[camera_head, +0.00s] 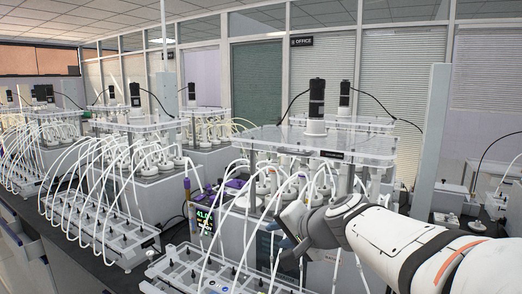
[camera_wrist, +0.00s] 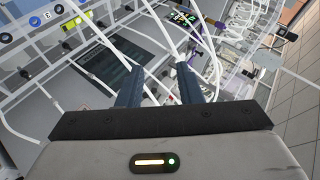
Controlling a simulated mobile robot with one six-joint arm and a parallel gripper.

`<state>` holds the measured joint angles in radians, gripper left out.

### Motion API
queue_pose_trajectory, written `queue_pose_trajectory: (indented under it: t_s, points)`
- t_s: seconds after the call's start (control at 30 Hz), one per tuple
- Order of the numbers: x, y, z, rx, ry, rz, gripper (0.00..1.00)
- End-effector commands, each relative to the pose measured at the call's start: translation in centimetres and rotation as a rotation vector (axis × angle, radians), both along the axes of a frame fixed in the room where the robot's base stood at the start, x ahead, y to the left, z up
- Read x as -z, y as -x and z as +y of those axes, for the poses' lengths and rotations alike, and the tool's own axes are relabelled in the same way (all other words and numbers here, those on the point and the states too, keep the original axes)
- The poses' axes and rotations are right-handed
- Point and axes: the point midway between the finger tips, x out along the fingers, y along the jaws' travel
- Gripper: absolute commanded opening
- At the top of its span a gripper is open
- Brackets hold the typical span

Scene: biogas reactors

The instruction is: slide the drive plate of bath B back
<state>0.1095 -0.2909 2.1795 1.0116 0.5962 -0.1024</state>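A clear drive plate (camera_head: 270,137) with a black motor (camera_head: 316,98) on a white base lies level on posts over the nearest bath (camera_head: 232,240). A small dark label sits on its front edge; I cannot read it, so I cannot tell if this is bath B. My gripper (camera_head: 284,232) is in front of this bath, below the plate and apart from it. In the wrist view my gripper (camera_wrist: 158,84) has its two dark fingers spread, with nothing held between them. White tubes pass close beyond the fingertips. The plate is not clearly seen in the wrist view.
White tubes arch from bottles under the plate to a clear rack (camera_head: 190,268) in front. A small lit display (camera_head: 204,218) stands at the bath's left. Another bath with a plate (camera_head: 135,123) stands to the left. A tall grey column (camera_head: 427,150) rises at the right.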

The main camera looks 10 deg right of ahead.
Motion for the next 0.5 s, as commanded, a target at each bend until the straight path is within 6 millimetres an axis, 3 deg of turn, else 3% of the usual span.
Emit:
queue_pose_trajectory:
  t_s: [0.03, 0.2, 0.3, 0.5]
  points:
    - [-2.8, -2.2, -0.6, 0.074, -0.092, -0.043, 0.33]
    - [-9.6, -7.7, -3.5, 0.301, -0.374, -0.156, 0.33]
    - [-12.1, -9.6, -5.3, 0.399, -0.495, -0.193, 0.33]
    - [-14.1, -11.3, -7.1, 0.494, -0.614, -0.221, 0.33]
